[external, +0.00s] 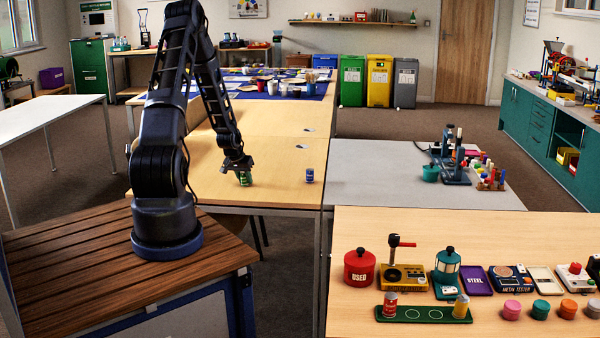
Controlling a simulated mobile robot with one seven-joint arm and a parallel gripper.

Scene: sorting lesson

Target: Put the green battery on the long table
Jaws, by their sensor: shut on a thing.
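My gripper (238,166) points down over the near end of the long wooden table (275,152). It is shut on the green battery (245,179), which is upright below the jaws. The battery's base is at or very close to the tabletop; I cannot tell whether it touches. The fingers partly hide its top.
A blue battery (309,175) stands to the right on the same table, apart from my gripper. A grey table (385,190) adjoins on the right. A nearer wooden table (480,235) holds a green tray (420,313) and several containers. The tabletop behind my gripper is mostly clear.

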